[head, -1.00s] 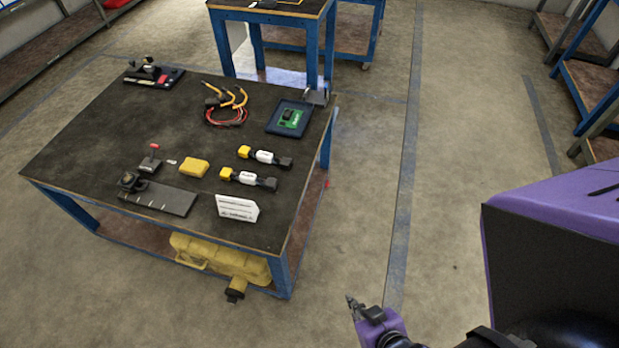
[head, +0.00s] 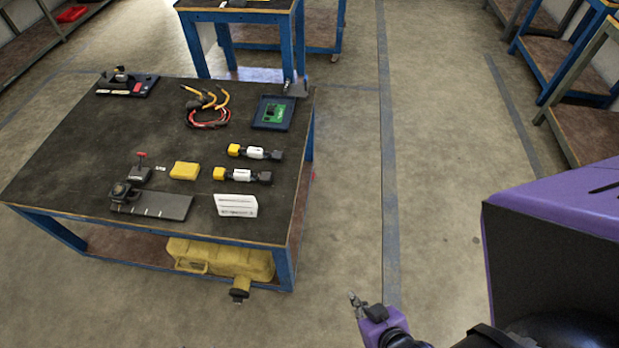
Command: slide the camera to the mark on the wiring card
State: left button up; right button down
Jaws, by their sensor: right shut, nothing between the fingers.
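A small black camera (head: 121,192) sits at the left end of a dark grey rail plate (head: 172,207) near the table's front edge. The plate has several thin white marks along it. The white wiring card (head: 236,206) stands just right of the plate; its printed lines are too small to read. My right gripper (head: 353,300) is shut and empty, over the floor right of the table and well apart from the camera. My left gripper is out of view.
On the dark table (head: 85,165) are a yellow block (head: 184,170), two yellow-and-white connectors (head: 255,152), a cable bundle (head: 208,115), a tray with a green board (head: 272,113) and a black device (head: 128,86). A yellow case (head: 220,258) lies below. Floor to the right is clear.

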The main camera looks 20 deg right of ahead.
aim_at(121, 193)
jog(key=i+j, duration=0.2)
jog(key=j, duration=0.2)
jog(key=i+j+u, duration=0.1)
jog(key=j, duration=0.35)
jog(key=i+j, duration=0.3)
jog(key=i+j+u, duration=0.1)
jog(key=i+j, duration=0.15)
jog(key=j, duration=0.25)
